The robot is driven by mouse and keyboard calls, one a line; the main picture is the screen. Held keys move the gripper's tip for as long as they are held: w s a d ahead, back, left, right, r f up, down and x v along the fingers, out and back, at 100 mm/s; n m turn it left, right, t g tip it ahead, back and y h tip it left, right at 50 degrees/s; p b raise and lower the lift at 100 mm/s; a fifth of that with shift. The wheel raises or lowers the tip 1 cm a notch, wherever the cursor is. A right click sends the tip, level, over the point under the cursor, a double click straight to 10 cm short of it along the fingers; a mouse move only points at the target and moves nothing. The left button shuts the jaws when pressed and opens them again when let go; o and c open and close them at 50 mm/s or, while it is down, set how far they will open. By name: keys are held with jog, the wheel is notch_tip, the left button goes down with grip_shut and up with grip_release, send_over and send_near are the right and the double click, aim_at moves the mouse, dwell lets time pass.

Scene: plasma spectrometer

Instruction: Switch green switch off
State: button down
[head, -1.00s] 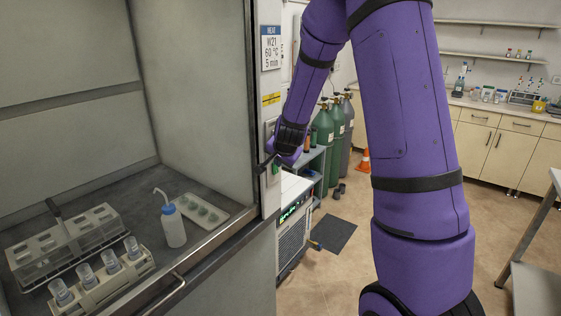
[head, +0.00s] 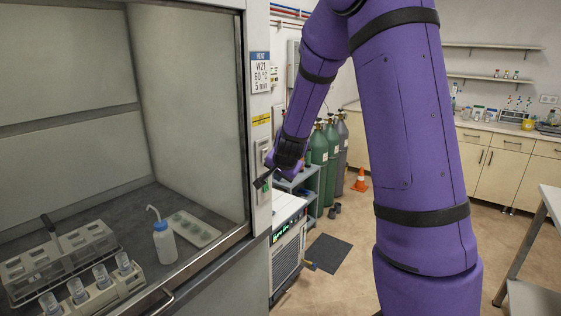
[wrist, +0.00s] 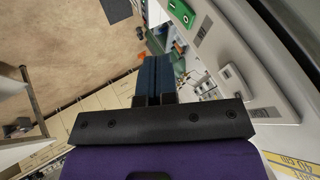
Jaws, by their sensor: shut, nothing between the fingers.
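The green switch (wrist: 181,13) sits on a pale plate on the front post of the fume hood. In the wrist view it is near the top edge, right of my fingertips and apart from them in the picture. In the head view a small bit of green (head: 266,187) shows on the post beside my gripper (head: 261,182), which partly covers it. My gripper's dark fingers (wrist: 157,72) are shut together with nothing between them. I cannot tell whether they touch the switch, nor its on or off position.
A second grey fitting (wrist: 232,79) is on the same post. The fume hood at left holds a white wash bottle (head: 165,243) and racks behind its glass. Green gas cylinders (head: 318,158) and an instrument with a lit display (head: 287,240) stand beyond the post.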

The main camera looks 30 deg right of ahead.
jog(key=w+v, duration=0.1)
jog(key=v, duration=0.5)
jog(key=shift+a+r, duration=0.3)
jog(key=shift+r, duration=0.35)
jog(key=shift+s+r, duration=0.1)
jog(key=shift+s, duration=0.05)
dwell(0.4)
dwell(0.4)
jog(key=s+a+r+n+y, duration=0.1)
jog(key=s+a+r+n, duration=0.2)
jog(key=s, duration=0.7)
jog(key=s+a+r+n+g, duration=0.1)
jog(key=s+a+r+n, duration=0.3)
jog(key=s, duration=0.6)
jog(key=s+a+r+n+g+y, duration=0.1)
jog(key=s+a+r+n, duration=0.3)
jog(key=s, duration=0.7)
jog(key=shift+a+n+y, duration=0.3)
jog(key=shift+a+n, duration=0.3)
jog(key=shift+n, duration=0.2)
jog(key=shift+w, duration=0.1)
